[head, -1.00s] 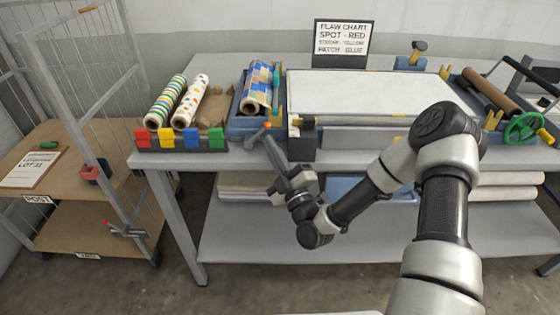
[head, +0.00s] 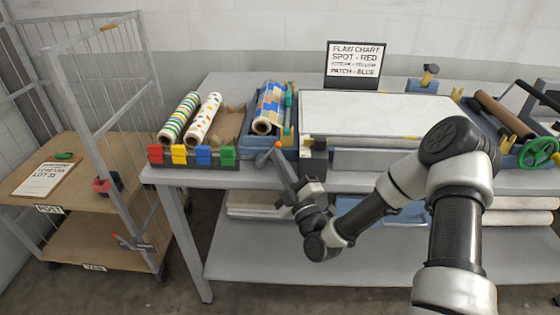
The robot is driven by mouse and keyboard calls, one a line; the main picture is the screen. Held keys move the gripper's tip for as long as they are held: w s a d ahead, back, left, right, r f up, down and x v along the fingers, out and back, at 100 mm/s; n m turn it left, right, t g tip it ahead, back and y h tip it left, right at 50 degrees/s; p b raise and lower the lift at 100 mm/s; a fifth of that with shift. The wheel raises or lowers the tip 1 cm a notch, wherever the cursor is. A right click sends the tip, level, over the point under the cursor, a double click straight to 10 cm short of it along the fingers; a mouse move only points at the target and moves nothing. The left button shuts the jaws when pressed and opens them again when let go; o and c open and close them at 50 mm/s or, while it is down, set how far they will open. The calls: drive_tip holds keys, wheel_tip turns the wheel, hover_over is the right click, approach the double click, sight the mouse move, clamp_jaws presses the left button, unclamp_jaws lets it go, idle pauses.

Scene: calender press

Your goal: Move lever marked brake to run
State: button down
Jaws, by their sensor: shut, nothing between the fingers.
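Another small lever (head: 130,243) with a red-orange tip sits on the cart at the left, with no readable marking.
The blue stand holds a patterned roll (head: 270,105). A dark block (head: 313,158) of the press stands right of the lever. A green handwheel (head: 538,153) is far right. My arm covers the press's right front.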

drive_tip(key=shift+a+r+n, duration=0.1)
drive_tip(key=shift+r+n, duration=0.05)
drive_tip(key=shift+n, duration=0.15)
drive_tip(key=n+g, duration=0.1)
drive_tip(key=a+r+n+g, duration=0.1)
drive_tip(key=n, duration=0.1)
drive_tip(key=shift+a+r+y, duration=0.2)
drive_tip(key=shift+r+y, duration=0.05)
drive_tip(key=shift+y, duration=0.15)
drive_tip(key=n+g, duration=0.1)
drive_tip(key=a+n+b, duration=0.1)
drive_tip(key=n, duration=0.1)
drive_tip(key=shift+a+r+g+h+b, duration=0.25)
drive_tip(key=shift+r+g+h+b, duration=0.05)
drive_tip(key=shift+r+g, duration=0.1)
drive_tip(key=a+n+b, duration=0.1)
drive_tip(key=a+n+g+h+b, duration=0.1)
drive_tip(key=shift+r+n+b, duration=0.2)
drive_tip(key=shift+n+b, duration=0.2)
drive_tip(key=a+n+g+h+b, duration=0.1)
drive_tip(key=a+n+b, duration=0.1)
drive_tip(key=b, duration=0.1)
drive_tip(key=shift+w+g+h, duration=0.1)
drive_tip(key=shift+g+h, duration=0.2)
drive_tip(key=shift+h, duration=0.1)
drive_tip(key=shift+d, duration=0.15)
